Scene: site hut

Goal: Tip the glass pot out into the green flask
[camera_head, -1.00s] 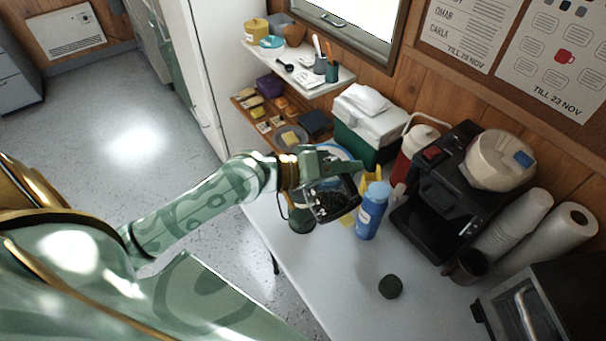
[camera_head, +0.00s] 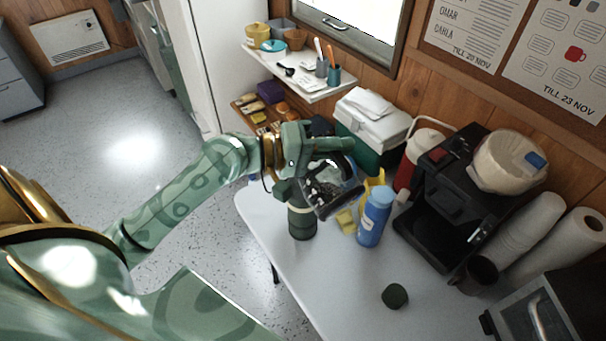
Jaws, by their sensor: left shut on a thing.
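My left gripper (camera_head: 312,148) is shut on the glass pot (camera_head: 328,190) by its dark handle and holds it above the table. The pot is clear with a dark rim and is tilted. Its inside looks dark with bright glints; I cannot tell how much it holds. The green flask (camera_head: 302,222) stands upright on the table just below and left of the pot. Its top is partly hidden by the gripper and pot, so I cannot tell whether anything flows into it. My right gripper is not in view.
A dark green lid (camera_head: 395,295) lies on the white table (camera_head: 340,285). A black coffee machine (camera_head: 440,205) stands at the right. The table's front is mostly clear.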

